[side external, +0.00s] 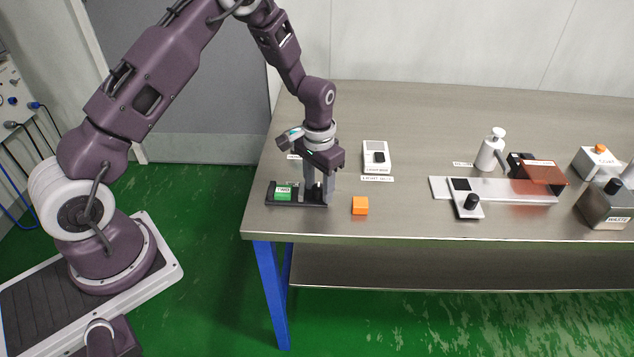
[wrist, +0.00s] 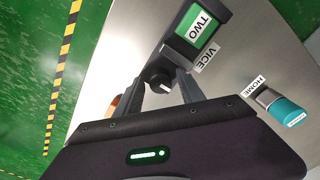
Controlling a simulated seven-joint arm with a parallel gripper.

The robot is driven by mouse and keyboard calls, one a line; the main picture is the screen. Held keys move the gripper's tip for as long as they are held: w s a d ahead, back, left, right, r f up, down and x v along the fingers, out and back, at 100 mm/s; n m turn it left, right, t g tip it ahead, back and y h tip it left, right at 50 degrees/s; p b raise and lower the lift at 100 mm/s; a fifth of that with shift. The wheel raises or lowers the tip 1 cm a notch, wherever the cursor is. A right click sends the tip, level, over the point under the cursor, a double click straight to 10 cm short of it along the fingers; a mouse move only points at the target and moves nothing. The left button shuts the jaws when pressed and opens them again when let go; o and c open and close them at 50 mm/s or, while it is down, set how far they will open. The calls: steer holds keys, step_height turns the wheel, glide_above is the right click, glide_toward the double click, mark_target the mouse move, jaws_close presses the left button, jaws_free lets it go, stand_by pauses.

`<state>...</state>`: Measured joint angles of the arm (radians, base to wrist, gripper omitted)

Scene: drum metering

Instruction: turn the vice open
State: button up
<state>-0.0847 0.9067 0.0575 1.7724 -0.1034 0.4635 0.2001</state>
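The vice is a dark base (side external: 298,203) at the table's left front corner. A green block (side external: 283,193) labelled TWO sits in it, and this block (wrist: 197,30) also shows in the wrist view beside the VICE label. A small dark knob (wrist: 160,80) stands at the vice's near end in the wrist view. My gripper (side external: 319,194) points down over the right end of the vice. In the wrist view its fingers (wrist: 162,82) are apart, one on each side of the knob, with gaps that look visible. Contact with the knob cannot be made out.
An orange cube (side external: 360,205) lies close to the right of the vice. A switch box (side external: 376,156) is behind. A metal plate (side external: 530,191) with devices and a WASTE box (side external: 606,207) stand further right.

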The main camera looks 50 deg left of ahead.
mark_target(318, 187)
steer(key=m, duration=0.5)
steer(key=shift+a, duration=0.1)
steer(key=shift+m, duration=0.5)
step_height(318, 187, up, 8)
steer(key=shift+r, duration=0.1)
steer(key=s+d+r+t, duration=0.1)
steer(key=s+d+r, duration=0.1)
steer(key=s+r, duration=0.5)
steer(key=s+d+r+n+t, duration=0.1)
steer(key=s+d+r+t, duration=0.1)
steer(key=s+r, duration=0.5)
step_height(318, 187, up, 6)
steer(key=shift+s+f+n, duration=0.15)
steer(key=shift+s+n, duration=0.1)
steer(key=shift+n, duration=0.05)
steer(key=s+d+r+n+t, duration=0.1)
steer(key=s+n, duration=0.3)
steer(key=s, duration=0.9)
steer(key=shift+d+r+t, duration=0.15)
steer(key=shift+r+t, duration=0.1)
steer(key=shift+t, duration=0.55)
